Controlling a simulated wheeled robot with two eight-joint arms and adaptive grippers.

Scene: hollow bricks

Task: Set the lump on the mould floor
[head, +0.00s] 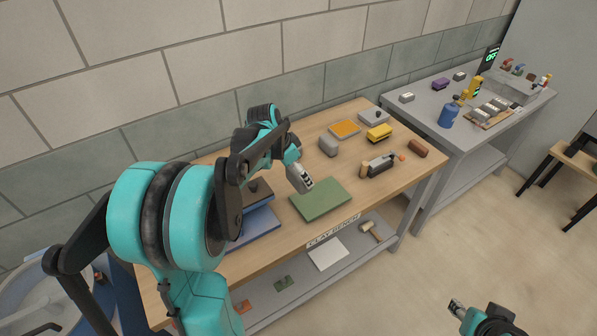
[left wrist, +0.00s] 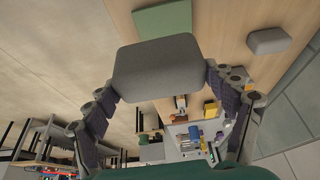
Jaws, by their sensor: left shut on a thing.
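My left gripper (head: 302,182) is above the green board (head: 322,200) on the wooden bench. In the left wrist view the gripper (left wrist: 160,85) is shut on a grey, rounded lump (left wrist: 158,68), one finger at each end. The lump is hard to make out in the head view. The green board also shows beyond it (left wrist: 162,18). A second grey lump (head: 328,146) rests on the bench behind, and in the wrist view (left wrist: 270,40). A dark frame with handles (head: 380,165) lies to the right; I cannot tell whether it is the mould. My right gripper (head: 457,309) hangs over the floor, its fingers unclear.
An orange tray (head: 344,129), a yellow block (head: 379,132), a grey box (head: 373,116) and a red-brown brick (head: 418,148) stand at the bench's right end. A blue board (head: 254,228) lies left of the green one. A second, grey table (head: 440,145) stands to the right.

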